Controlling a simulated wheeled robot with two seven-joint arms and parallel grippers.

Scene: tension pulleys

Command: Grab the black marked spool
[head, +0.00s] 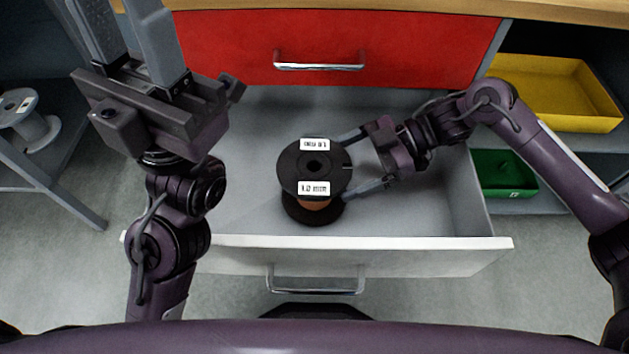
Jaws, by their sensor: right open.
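The black spool (314,172) stands upright in the open grey drawer (245,190). It has two white labels on its top flange that read 1.0 mm, and copper-coloured winding shows below the flange. My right gripper (352,167) comes in from the right with its fingers apart, one beyond the spool's far right side and one at its near right side. I cannot tell whether the fingers touch the spool. My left gripper (130,40) is raised at the upper left, pointing away from the spool, with its two fingers apart and nothing seen between them.
A shut red drawer (230,45) with a metal handle lies behind the open one. A yellow tray (560,95) and a green bin (505,175) sit on shelves at the right. A grey spool (35,125) stands on a rack at the left. The drawer's left part is clear.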

